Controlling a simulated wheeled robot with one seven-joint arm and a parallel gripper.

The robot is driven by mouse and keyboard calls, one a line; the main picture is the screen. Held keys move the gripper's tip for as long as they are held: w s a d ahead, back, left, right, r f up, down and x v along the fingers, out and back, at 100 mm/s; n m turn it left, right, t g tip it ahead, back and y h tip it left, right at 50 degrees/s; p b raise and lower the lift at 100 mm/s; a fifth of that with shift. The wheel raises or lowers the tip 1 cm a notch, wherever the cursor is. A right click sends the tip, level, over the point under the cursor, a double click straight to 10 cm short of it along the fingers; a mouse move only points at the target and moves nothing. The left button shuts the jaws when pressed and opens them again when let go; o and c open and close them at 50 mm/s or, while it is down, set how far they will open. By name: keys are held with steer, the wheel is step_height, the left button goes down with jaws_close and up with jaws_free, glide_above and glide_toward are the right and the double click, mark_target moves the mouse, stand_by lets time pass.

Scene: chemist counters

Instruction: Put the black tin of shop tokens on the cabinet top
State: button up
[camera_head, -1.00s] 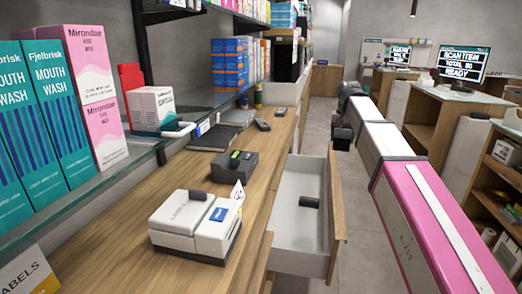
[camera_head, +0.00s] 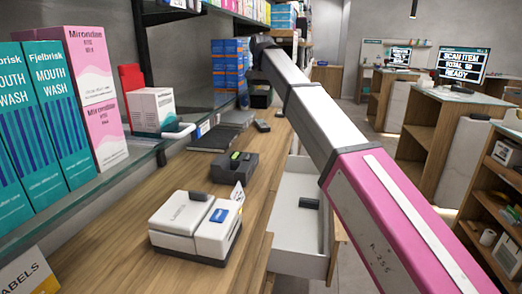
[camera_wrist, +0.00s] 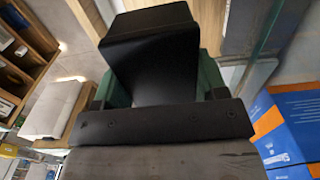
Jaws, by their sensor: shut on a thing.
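The black tin (camera_wrist: 150,50) fills the upper middle of the wrist view, close to the camera. My gripper (camera_wrist: 158,88) is shut on it, with dark green finger parts showing on both sides of it. The tin's far side and the finger contact are hidden. In the head view my arm reaches over the open drawer toward the far part of the wooden cabinet top (camera_head: 165,182). A black box shape (camera_head: 261,98) below the arm's far end looks like the tin, but the arm hides much there.
Blue boxes (camera_head: 229,65) stand close to the arm's end; they also show in the wrist view (camera_wrist: 290,125). A white device (camera_head: 195,225), a black device (camera_head: 234,165) and small handhelds stand on the top. A drawer (camera_head: 297,215) is open. A glass shelf edge runs left.

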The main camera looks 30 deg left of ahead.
step_height(320, 180, down, 18)
steer(key=shift+s+a+r, duration=0.1)
stand_by(0.5)
steer(key=o, duration=1.2)
